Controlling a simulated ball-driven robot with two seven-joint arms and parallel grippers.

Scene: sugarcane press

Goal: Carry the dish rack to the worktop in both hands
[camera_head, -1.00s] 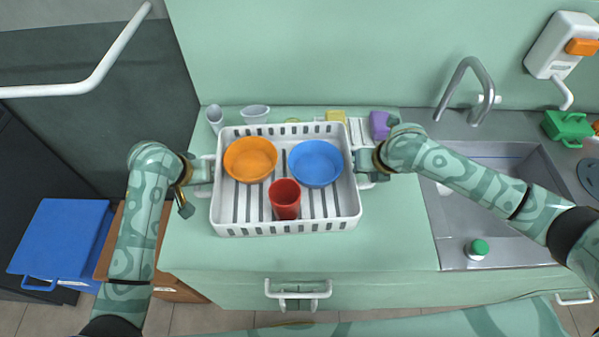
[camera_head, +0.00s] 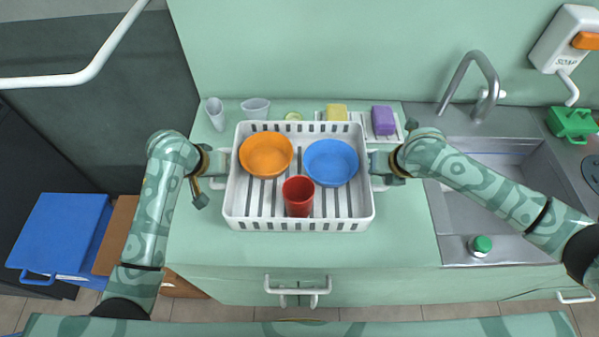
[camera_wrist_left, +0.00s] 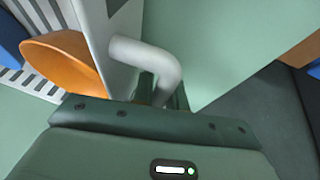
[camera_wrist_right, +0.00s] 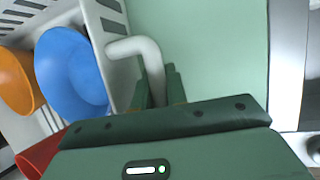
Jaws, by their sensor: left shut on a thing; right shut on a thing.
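The white dish rack (camera_head: 298,224) is held level between my two grippers over the green worktop (camera_head: 400,235). I cannot tell whether it touches the surface. It holds an orange bowl (camera_head: 266,153), a blue bowl (camera_head: 331,161) and an upright red cup (camera_head: 298,195). My left gripper (camera_head: 222,165) is shut on the rack's left handle, which shows in the left wrist view as a white bent bar (camera_wrist_left: 150,58). My right gripper (camera_head: 378,165) is shut on the right handle, also seen in the right wrist view (camera_wrist_right: 138,48).
Behind the rack stand two pale cups (camera_head: 215,112) (camera_head: 255,108), a yellow sponge (camera_head: 337,112) and a purple sponge (camera_head: 383,120) on a tray. A sink (camera_head: 480,210) with a tap (camera_head: 470,75) lies right. The worktop's front strip is clear.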

